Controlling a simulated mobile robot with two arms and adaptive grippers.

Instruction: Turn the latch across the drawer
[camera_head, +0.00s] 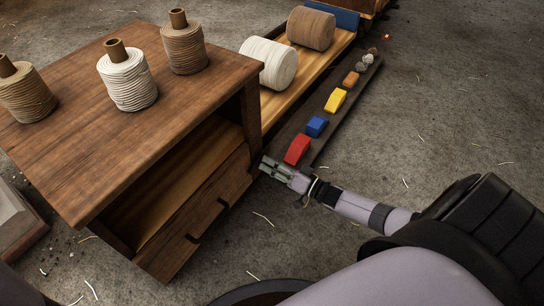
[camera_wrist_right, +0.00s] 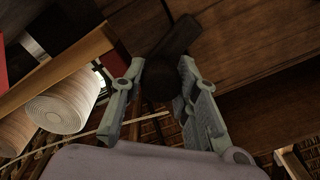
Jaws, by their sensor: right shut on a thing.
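The drawer (camera_head: 210,215) is the wooden front at the lower part of the cabinet, with a dark handle (camera_head: 207,222); it looks shut. My right gripper (camera_head: 268,166) is at the cabinet's right front corner, beside the drawer's right end. In the right wrist view, the gripper (camera_wrist_right: 162,82) is shut on the dark latch (camera_wrist_right: 178,36), with one finger on each side of it. The latch's bar slants to the upper right there, against the brown wood. In the head view the gripper hides the latch. My left gripper is not in view.
Spools of cord (camera_head: 128,78) stand on the cabinet top (camera_head: 130,150). A wooden shelf with big rolls (camera_head: 268,62) lies behind. A dark strip (camera_head: 322,140) carries several coloured blocks, the red one (camera_head: 297,149) close beyond my right gripper. The floor at right is mostly clear.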

